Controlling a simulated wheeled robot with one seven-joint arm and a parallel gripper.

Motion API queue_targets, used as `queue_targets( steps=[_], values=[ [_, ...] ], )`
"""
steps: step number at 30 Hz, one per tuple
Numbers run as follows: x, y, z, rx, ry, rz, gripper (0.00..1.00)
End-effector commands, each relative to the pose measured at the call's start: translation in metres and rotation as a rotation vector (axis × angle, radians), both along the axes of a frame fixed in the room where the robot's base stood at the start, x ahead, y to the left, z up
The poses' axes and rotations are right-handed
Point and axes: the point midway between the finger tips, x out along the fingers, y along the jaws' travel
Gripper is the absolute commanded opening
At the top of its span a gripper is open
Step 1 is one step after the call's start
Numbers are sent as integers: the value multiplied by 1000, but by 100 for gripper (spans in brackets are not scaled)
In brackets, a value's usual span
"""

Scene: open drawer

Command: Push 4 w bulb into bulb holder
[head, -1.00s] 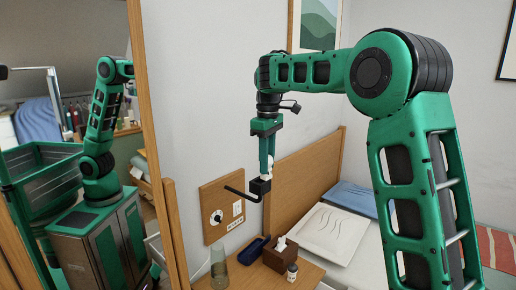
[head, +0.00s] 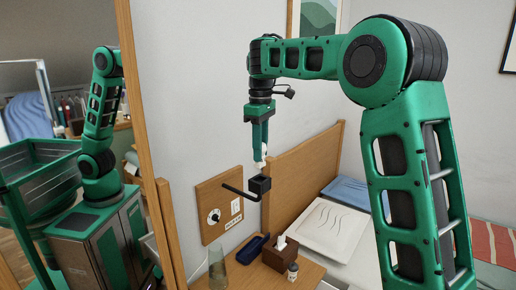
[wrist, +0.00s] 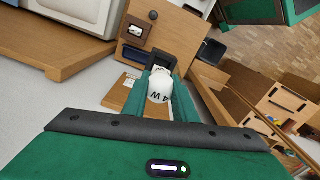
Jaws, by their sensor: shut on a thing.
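My gripper (head: 260,153) points down and is shut on a white bulb (head: 260,162), which shows at the fingertips just above the bulb holder. In the wrist view the bulb (wrist: 160,85) sits between the green fingers, and the mark "4 W" is readable on it. The bulb holder (head: 260,185) is a black box-like socket on a black arm that reaches out from a wooden wall board (head: 210,195). A small gap shows between bulb and holder in the head view. The bulb's base is hidden in the wrist view.
Below stands a wooden bedside table (head: 300,276) with a glass (head: 217,272), a dark blue tray (head: 252,247), a tissue box (head: 278,257) and a small bottle (head: 292,271). A wooden headboard (head: 312,175) stands at the right. A wood-framed mirror fills the left.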

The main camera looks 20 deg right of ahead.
Motion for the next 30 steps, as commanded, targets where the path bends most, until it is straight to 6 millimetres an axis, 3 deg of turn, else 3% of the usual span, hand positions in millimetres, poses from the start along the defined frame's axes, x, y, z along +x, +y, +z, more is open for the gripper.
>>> queue_targets(
  steps=[15,30],
  values=[
    [0,0,-40,-1,1,0,5],
    [0,0,-45,0,0,0,5]
  ],
)
